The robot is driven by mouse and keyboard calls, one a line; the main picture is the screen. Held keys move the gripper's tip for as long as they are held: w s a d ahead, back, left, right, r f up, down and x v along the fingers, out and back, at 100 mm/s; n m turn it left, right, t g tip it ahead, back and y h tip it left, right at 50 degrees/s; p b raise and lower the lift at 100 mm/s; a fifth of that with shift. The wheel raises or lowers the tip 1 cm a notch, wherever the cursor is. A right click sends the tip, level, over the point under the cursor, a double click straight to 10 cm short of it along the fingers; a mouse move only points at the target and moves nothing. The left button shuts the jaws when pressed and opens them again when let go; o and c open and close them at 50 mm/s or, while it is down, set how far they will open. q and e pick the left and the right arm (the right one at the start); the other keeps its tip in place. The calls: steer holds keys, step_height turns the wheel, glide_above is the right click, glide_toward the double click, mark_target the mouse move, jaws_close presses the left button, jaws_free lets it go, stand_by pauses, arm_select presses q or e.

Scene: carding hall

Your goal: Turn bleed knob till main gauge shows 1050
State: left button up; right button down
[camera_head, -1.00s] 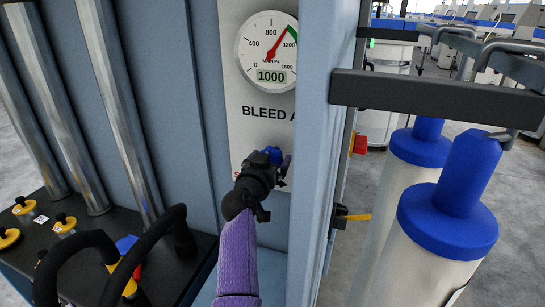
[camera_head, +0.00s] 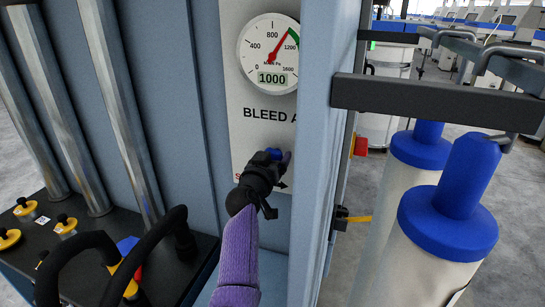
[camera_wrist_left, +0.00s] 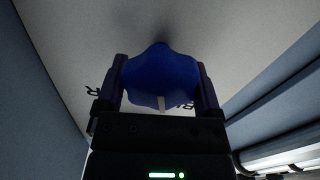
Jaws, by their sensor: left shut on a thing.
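The main gauge (camera_head: 268,53) is a round white dial on the light panel, with a red needle and a green band at its upper right. Its digital readout (camera_head: 272,78) shows 1000. The blue bleed knob (camera_head: 274,154) sits on the panel below the "BLEED A" lettering, mostly hidden by my left gripper (camera_head: 273,160). In the left wrist view the blue knob (camera_wrist_left: 161,76) lies between the two fingers of my left gripper (camera_wrist_left: 162,88), with a pale mark on its near edge. The gripper is shut on the knob. My right gripper is in neither view.
A blue-grey post (camera_head: 324,150) stands just right of the panel. A dark bar (camera_head: 435,102) juts out beyond it, above white cylinders with blue tops (camera_head: 447,218). At lower left are yellow knobs (camera_head: 66,226) and black curved hoses (camera_head: 140,255).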

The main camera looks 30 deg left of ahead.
arm_select(q)
steer(key=n, duration=0.2)
steer(key=shift+n+p, duration=0.4)
steer(key=shift+n, duration=0.6)
steer(key=o, duration=1)
steer(key=p+v, duration=0.1)
steer(key=v, duration=0.9)
steer(key=shift+a, duration=0.15)
